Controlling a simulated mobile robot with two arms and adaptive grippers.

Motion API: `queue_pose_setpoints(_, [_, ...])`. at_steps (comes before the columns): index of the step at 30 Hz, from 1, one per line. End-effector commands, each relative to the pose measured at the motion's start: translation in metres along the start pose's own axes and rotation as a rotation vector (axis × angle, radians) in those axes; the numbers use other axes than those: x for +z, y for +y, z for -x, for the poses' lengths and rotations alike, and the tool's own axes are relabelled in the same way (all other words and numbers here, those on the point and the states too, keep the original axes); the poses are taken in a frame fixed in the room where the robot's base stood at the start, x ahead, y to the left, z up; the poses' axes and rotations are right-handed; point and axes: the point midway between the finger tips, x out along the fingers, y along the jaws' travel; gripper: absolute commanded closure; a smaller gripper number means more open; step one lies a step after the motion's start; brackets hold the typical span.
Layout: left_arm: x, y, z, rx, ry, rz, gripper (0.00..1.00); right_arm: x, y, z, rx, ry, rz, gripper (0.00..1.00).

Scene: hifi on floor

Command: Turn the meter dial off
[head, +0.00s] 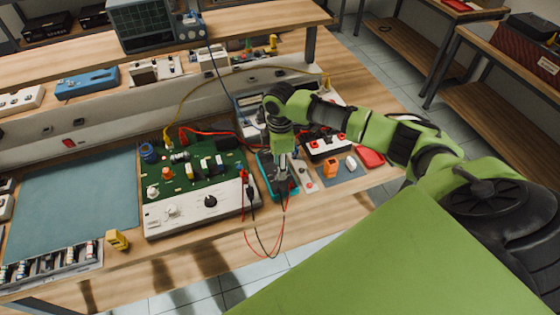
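A handheld meter with a teal casing (265,184) lies on the wooden workbench, just right of a green circuit board unit. Red and black leads run near it and hang over the bench's front edge. My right gripper (282,188) points down over the meter, covering much of its face, so I cannot see the dial or its setting. The fingertips are at or just above the meter; contact and finger opening are too small to tell. My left gripper is not in view.
The green circuit board unit (205,172) with a black knob stands left of the meter. A black box with red terminals (325,147), an orange block (331,168) and a red item (370,157) lie to the right. A blue-green mat (75,206) gives free room at left.

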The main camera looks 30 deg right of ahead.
Motion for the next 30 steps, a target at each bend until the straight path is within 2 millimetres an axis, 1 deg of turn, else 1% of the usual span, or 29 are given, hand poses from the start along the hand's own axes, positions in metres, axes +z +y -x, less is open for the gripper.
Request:
queue_pose_setpoints(1, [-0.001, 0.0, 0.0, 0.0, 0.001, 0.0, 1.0, -0.001, 0.001, 0.013, 0.003, 0.003, 0.001, 0.65])
queue_pose_setpoints(6, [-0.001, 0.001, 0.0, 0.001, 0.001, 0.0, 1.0, -0.001, 0.001, 0.049, 0.003, 0.003, 0.001, 0.65])
queue_pose_setpoints(9, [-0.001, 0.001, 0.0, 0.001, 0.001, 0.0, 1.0, -0.001, 0.001, 0.066, 0.001, 0.002, 0.002, 0.65])
queue_pose_setpoints(12, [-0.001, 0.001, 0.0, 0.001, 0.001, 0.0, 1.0, -0.001, 0.001, 0.077, 0.001, 0.001, 0.001, 0.65])
queue_pose_setpoints(17, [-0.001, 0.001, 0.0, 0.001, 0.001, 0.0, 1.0, -0.001, 0.0, 0.085, 0.0, 0.001, 0.001, 0.65])
queue_pose_setpoints(30, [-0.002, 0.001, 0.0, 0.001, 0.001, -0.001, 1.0, -0.001, 0.0, 0.085, -0.001, 0.001, 0.001, 0.65])
